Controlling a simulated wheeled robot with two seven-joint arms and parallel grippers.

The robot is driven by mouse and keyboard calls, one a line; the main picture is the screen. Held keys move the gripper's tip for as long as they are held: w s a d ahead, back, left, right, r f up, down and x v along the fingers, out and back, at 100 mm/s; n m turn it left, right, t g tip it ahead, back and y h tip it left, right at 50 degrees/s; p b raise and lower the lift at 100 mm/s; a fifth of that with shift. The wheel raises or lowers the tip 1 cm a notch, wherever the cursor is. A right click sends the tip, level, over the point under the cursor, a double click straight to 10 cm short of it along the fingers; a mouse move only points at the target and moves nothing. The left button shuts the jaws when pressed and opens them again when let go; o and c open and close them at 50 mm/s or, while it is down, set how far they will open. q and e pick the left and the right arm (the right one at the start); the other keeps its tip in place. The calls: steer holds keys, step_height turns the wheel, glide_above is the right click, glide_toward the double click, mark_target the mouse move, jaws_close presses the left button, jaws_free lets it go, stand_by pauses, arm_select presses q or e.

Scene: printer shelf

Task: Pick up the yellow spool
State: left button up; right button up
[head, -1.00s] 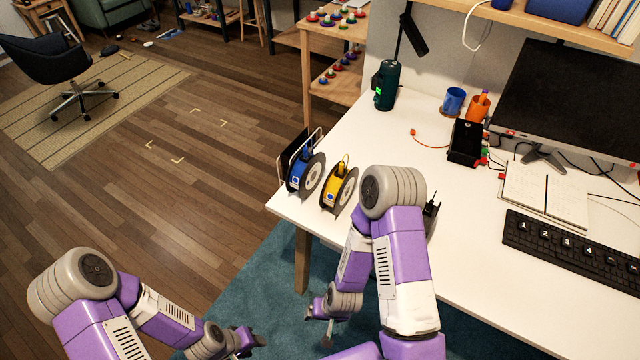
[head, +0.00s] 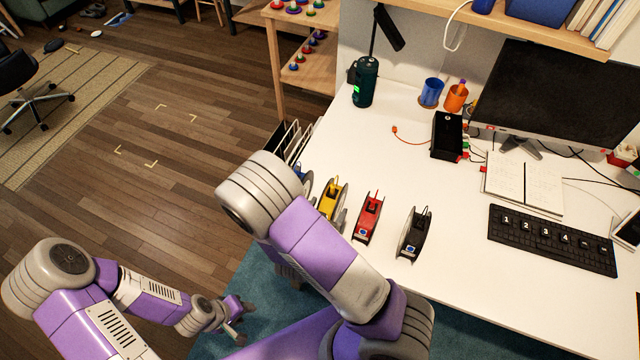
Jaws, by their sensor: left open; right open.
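The yellow spool (head: 331,200) stands upright near the left front edge of the white desk, between a blue spool (head: 307,184) and a red spool (head: 367,217). My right arm's elbow and upper arm pass in front of its lower left side and hide part of it and much of the blue spool. My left gripper (head: 238,322) is open and empty, low over the floor in front of the desk, well apart from the spools. My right gripper is hidden behind its own arm.
A black spool (head: 414,233) stands to the right of the red one. A wire rack (head: 287,142) is at the desk's left edge. A dark green canister (head: 366,82), black box (head: 447,135) and keyboard (head: 553,240) stand further back and right. The desk's middle is clear.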

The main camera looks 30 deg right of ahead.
mark_target(330, 198)
steer(key=shift+w+r, duration=0.2)
steer(key=shift+x, duration=0.95)
steer(key=x, duration=0.5)
steer(key=shift+w+a+f+b, duration=0.1)
steer(key=shift+w+f+b, duration=0.2)
steer(key=shift+w, duration=0.1)
jaws_close()
